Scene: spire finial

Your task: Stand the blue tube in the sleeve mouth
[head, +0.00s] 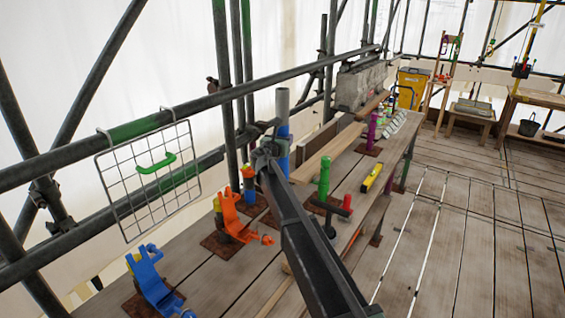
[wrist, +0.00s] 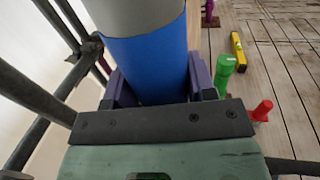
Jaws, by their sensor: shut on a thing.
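The blue tube (head: 283,131) stands upright in the head view, with a pale grey upper part above its blue part. In the wrist view the blue tube (wrist: 150,68) fills the space between the dark purple jaw pads. My gripper (head: 270,150) is shut on it beside the scaffold rail. The tube's lower end is mostly hidden behind my arm in the head view and is out of sight in the wrist view. I cannot pick out the sleeve mouth, nor tell whether the tube is in it.
Scaffold rails and uprights (head: 240,90) run close on the left, with a wire basket panel (head: 150,175). An orange bracket (head: 236,217) and a blue bracket (head: 152,280) stand on the planks.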

